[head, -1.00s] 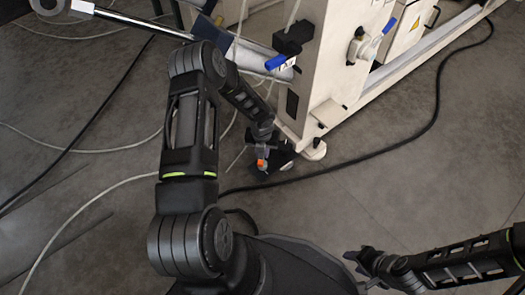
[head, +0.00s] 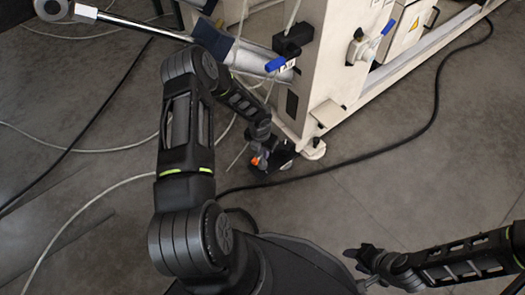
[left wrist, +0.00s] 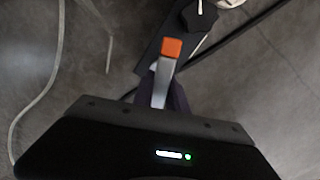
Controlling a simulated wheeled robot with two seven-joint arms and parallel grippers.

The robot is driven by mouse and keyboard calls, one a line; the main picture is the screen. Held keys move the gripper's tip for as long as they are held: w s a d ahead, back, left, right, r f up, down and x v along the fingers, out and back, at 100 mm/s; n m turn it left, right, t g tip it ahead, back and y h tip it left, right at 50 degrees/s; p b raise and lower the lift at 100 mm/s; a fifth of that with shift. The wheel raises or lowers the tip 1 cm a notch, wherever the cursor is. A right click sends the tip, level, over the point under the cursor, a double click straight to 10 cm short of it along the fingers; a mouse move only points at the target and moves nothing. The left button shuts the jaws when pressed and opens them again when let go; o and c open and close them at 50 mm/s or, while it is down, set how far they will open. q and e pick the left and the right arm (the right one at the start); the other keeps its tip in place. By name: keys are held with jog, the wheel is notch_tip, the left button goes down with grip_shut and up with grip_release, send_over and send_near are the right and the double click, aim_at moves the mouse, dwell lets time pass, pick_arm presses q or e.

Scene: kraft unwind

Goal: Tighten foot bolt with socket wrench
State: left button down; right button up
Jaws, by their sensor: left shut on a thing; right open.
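My left gripper (head: 263,153) is low near the floor, at the near corner of the white machine. It is shut on a grey tool with an orange end (head: 255,161), likely the socket wrench. In the left wrist view the orange end (left wrist: 172,47) and grey shaft show between the dark fingers (left wrist: 161,92). A dark plate with a dark faceted piece (left wrist: 199,14) lies just beyond; I cannot tell whether they touch. A pale round foot (head: 314,150) stands under the machine corner, right of the gripper. The bolt is not clearly visible. My right gripper (head: 361,263) is open and empty.
A black cable (head: 420,135) and pale hoses (head: 90,200) lie on the grey floor.

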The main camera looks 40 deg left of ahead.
pick_arm(q)
jog(key=shift+r, duration=0.15)
jog(key=shift+r+p, duration=1.95)
jog(key=shift+r, duration=0.45)
